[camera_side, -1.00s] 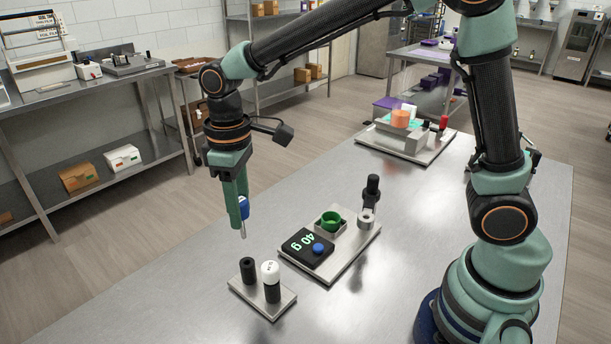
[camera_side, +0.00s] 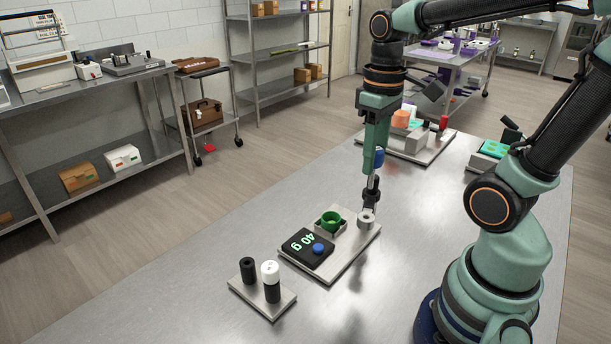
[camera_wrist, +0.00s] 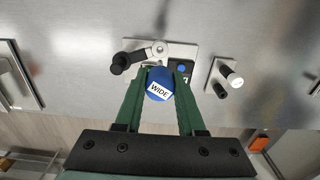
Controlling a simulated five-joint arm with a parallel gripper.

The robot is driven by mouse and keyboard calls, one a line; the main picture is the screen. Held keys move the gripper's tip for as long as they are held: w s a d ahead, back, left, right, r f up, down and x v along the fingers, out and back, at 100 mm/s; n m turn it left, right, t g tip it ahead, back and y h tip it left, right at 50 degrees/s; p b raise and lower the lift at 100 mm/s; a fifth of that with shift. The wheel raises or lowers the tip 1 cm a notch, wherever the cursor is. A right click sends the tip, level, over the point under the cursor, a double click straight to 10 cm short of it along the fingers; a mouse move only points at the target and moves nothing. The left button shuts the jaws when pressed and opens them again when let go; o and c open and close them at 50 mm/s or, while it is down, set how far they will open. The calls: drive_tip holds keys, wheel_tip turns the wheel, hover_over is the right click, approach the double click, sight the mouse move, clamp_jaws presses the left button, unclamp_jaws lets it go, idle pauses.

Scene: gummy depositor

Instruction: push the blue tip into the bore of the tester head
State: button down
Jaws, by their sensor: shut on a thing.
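The blue tip, whose top reads WIDE (camera_wrist: 160,88), is held between the green fingers of my gripper (camera_wrist: 164,74). In the side view the blue tip (camera_side: 379,157) shows beside the fingers of my gripper (camera_side: 373,160), and its lower end is hard to make out against a black post. The tester head, a grey ring (camera_side: 366,219) with a round bore, is at the far right of a flat plate. My gripper is above and slightly behind it. In the wrist view the tester head (camera_wrist: 158,49) lies just beyond the blue tip; the tip appears apart from it.
The plate carries a black 40 g display (camera_side: 306,249) with a blue button and a green cup (camera_side: 331,221). A small stand (camera_side: 261,302) with a bare black post and a white-topped one is at the front. A tray with an orange block (camera_side: 401,118) stands behind.

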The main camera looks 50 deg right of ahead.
sight(371, 188)
idle(0.3)
drive_tip(key=shift+f, duration=3.1)
drive_tip(key=shift+f, duration=0.2)
drive_tip(key=shift+f, duration=2.85)
drive_tip(key=shift+r, duration=2.95)
